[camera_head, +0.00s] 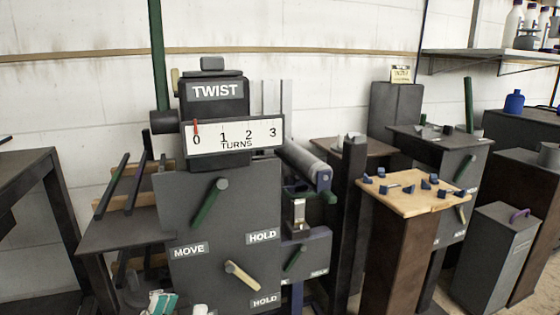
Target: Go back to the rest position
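What looks like my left gripper (161,303) shows only as a small white, teal and dark part at the bottom edge. It is in front of the lower left of the TWIST machine, mostly cut off, so its fingers cannot be read. It is too unclear to tell whether it touches anything. My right gripper is not in view. The grey TWIST machine (215,90) has a white TURNS scale (255,134) with its red pointer (196,126) at 0. Its green lever (208,203) slants between MOVE and the upper HOLD. Its cream lever (242,275) slants down toward the lower HOLD.
A wooden-topped stand (405,205) with several blue pieces is right of the machine. A grey box with a purple handle (495,258) stands farther right. A dark table (25,165) is at left. A roller (305,165) juts out beside the machine. The stations stand close together.

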